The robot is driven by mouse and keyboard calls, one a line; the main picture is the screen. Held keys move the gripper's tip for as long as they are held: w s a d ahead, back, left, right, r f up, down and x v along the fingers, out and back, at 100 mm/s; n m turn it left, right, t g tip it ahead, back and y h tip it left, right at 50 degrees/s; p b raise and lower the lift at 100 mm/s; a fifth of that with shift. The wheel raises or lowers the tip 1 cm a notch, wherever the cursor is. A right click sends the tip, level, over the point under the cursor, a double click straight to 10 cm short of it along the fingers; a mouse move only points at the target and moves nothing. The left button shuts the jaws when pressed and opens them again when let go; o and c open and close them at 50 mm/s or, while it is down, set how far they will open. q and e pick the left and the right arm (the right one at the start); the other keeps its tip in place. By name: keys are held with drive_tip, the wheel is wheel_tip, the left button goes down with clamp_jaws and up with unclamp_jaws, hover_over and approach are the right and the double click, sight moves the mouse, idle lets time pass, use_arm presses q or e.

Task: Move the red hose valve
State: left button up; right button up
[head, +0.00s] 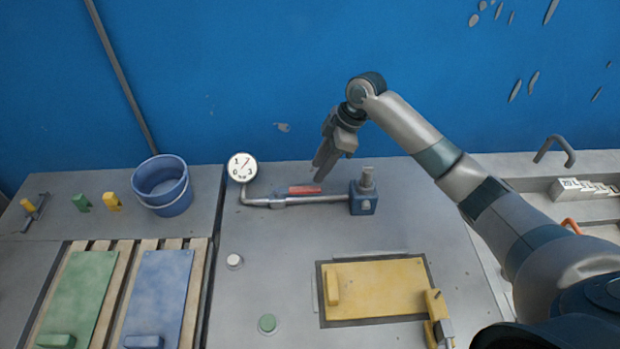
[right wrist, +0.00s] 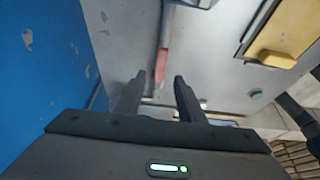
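The red hose valve handle (head: 304,190) lies along the grey pipe (head: 325,199), between a round dial gauge (head: 242,168) and a blue box fitting (head: 363,200). My right gripper (head: 319,174) is just above and behind the red handle's right part, pointing down. In the right wrist view the red handle (right wrist: 162,62) shows beyond and between the two fingertips (right wrist: 160,79), which stand apart with nothing visibly held. I cannot tell whether they touch the handle. My left gripper is not in view.
A yellow panel (head: 380,288) lies in a dark frame at the front. A blue bucket (head: 163,187) stands left of the gauge. Green and blue panels (head: 158,290) lie on slats at the left. A blue wall (head: 230,80) rises behind the bench.

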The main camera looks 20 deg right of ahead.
sight(306, 188)
drive_tip(key=shift+p+x, duration=0.9)
drive_tip(key=shift+x, duration=2.65)
drive_tip(key=shift+a, duration=0.1)
clamp_jaws()
